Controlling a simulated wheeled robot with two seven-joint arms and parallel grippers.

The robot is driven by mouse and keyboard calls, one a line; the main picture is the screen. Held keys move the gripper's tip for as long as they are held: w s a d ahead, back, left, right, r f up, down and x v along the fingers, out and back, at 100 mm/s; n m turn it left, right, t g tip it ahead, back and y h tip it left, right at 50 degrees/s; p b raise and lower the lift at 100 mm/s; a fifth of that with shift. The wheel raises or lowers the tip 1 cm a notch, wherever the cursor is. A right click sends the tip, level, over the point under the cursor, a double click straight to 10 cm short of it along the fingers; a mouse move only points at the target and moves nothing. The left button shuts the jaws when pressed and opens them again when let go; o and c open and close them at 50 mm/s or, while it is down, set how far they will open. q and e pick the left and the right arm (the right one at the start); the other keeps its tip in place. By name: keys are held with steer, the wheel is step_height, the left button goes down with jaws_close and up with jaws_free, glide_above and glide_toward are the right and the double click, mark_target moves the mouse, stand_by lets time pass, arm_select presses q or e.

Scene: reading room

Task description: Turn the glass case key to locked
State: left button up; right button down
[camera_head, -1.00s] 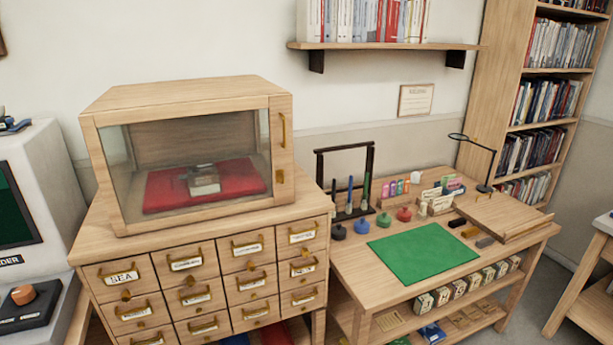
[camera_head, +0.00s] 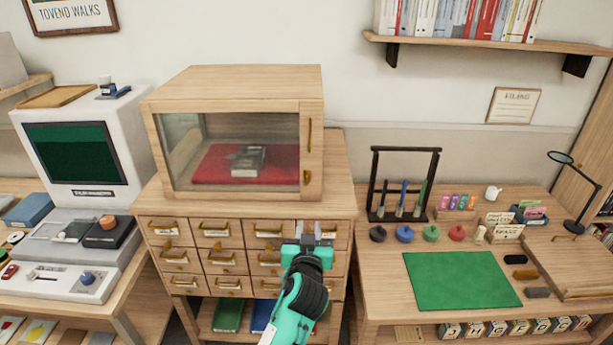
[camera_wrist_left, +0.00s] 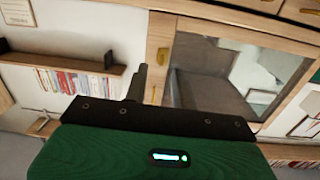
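The glass case (camera_head: 235,85) is a wooden box with a glass front, standing on a drawer cabinet; its door looks closed. A brass handle (camera_head: 308,135) is on the right door frame. Below it a small brass piece (camera_head: 306,176), probably the key, is too small to show how it is turned. My left gripper (camera_head: 308,232) is in front of the upper drawers, below the key, apart from the case. Its finger gap is unclear. My right gripper is out of view.
The drawer cabinet (camera_head: 215,258) has several brass-handled drawers. A grey book-like object (camera_head: 248,160) lies on a red cushion (camera_head: 212,170) inside the case. A desk with a green mat (camera_head: 460,280) stands right; a reader machine (camera_head: 75,150) stands left.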

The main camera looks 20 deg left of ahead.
arm_select(q)
step_height(320, 180, up, 4)
steer(key=a+p+x, duration=0.1)
steer(key=p+x, duration=0.4)
steer(key=x, duration=0.8)
steer(key=shift+w+r+n+t+y, duration=0.15)
steer(key=shift+r+n+t+y, duration=0.15)
steer(key=shift+r+n+y, duration=0.1)
steer(key=shift+a, duration=0.15)
steer(key=c, duration=0.6)
jaws_close()
